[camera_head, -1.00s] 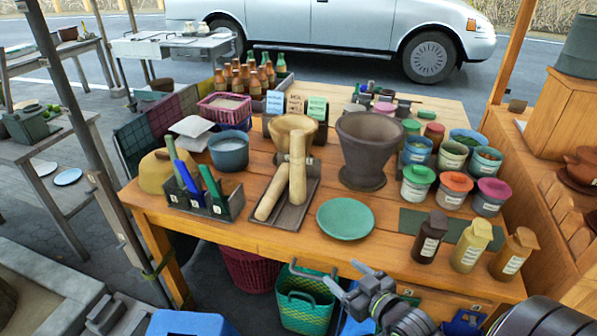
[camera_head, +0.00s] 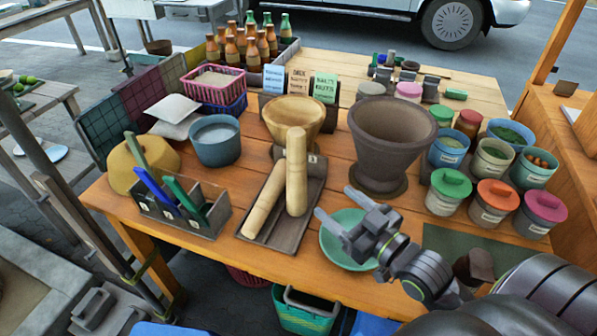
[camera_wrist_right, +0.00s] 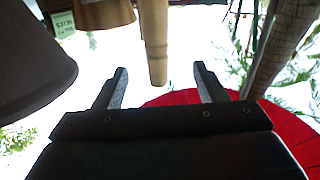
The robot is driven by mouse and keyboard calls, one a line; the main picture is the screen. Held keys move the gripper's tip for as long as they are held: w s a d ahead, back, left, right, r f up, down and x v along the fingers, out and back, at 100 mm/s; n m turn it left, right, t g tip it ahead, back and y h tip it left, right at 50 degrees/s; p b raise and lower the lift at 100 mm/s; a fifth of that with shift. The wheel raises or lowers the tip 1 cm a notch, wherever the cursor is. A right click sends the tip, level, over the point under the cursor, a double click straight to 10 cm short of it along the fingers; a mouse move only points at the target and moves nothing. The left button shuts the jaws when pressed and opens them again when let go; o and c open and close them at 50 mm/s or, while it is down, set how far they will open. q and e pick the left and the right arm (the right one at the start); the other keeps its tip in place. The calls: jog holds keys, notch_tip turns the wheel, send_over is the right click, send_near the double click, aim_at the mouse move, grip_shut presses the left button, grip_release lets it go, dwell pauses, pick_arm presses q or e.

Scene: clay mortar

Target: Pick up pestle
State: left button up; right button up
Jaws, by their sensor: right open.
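Two pale wooden pestles show in the head view. One pestle (camera_head: 296,172) stands steeply, its lower end at the dark tray (camera_head: 311,190); the other pestle (camera_head: 263,205) lies slanted along the tray. My right gripper (camera_head: 335,203) is open and empty, over the green plate to the right of the pestles, apart from them. In the right wrist view, which looks upside down, one pestle (camera_wrist_right: 154,40) shows beyond and between the open fingers (camera_wrist_right: 160,70). The brown clay mortar (camera_head: 390,145) stands behind the gripper. My left gripper is out of view.
A wooden mortar (camera_head: 293,115) stands behind the pestles. The green plate (camera_head: 335,252) lies under my right gripper. A divided box (camera_head: 180,210) with coloured handles stands left of the tray. Lidded jars (camera_head: 495,205) crowd the right side.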

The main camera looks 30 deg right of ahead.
send_near(300, 174)
jog(key=x, duration=0.8)
jog(key=shift+w+r, duration=0.1)
jog(key=shift+w, duration=0.1)
jog(key=shift+w+a, duration=0.1)
jog(key=shift+w, duration=0.15)
jog(key=x, duration=0.3)
jog(key=p+x, duration=0.1)
jog(key=shift+w+d, duration=0.3)
jog(key=shift+w+a, duration=0.1)
jog(key=shift+w, duration=0.25)
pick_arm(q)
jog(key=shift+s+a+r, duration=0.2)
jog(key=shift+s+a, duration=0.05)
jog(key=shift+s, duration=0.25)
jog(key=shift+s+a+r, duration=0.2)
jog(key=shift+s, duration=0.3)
pick_arm(e)
jog(key=shift+s, duration=0.1)
jog(key=shift+c, duration=0.4)
jog(key=c, duration=1.3)
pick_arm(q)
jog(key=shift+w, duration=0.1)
pick_arm(e)
jog(key=shift+c, duration=0.2)
